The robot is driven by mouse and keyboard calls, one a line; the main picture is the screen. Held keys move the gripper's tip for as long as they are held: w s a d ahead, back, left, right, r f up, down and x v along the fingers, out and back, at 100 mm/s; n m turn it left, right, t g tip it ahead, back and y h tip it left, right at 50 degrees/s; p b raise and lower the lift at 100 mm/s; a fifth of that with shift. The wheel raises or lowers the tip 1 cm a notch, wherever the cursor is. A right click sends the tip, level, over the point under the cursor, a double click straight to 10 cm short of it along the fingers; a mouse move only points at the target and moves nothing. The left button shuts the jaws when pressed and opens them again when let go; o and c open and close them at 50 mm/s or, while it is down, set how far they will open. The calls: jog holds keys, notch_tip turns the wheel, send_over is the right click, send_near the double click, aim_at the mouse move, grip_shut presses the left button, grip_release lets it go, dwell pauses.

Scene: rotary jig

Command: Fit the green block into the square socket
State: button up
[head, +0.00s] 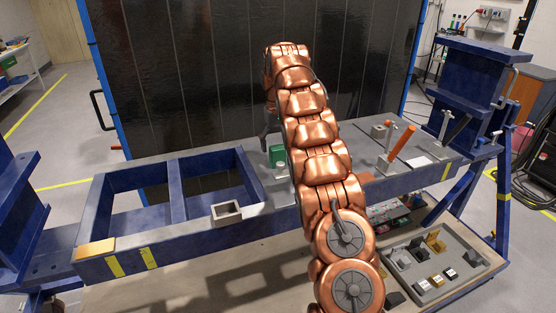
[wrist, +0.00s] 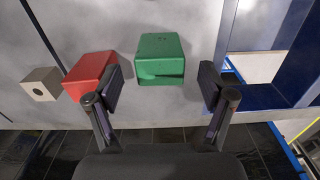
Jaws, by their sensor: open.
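The green block (head: 277,155) sits on the blue-grey bench, just left of my arm in the head view. In the wrist view the green block (wrist: 160,60) lies ahead of my gripper (wrist: 160,88), roughly centred between its two spread fingers. My gripper is open and empty, with a finger to either side of the block's near end; I cannot tell its height above the bench. In the head view my arm mostly hides the gripper. The square socket (head: 227,212), a grey open-topped square frame, is at the bench's front edge, left of my arm. It is not visible in the wrist view.
A red block (wrist: 88,75) stands close beside the left finger, with a beige block with a round hole (wrist: 41,84) farther left. A grey tray (head: 437,290) with several parts is below. The bench frame has large openings at left.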

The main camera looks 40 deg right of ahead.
jog(key=shift+f, duration=0.8)
jog(key=c, duration=1.5)
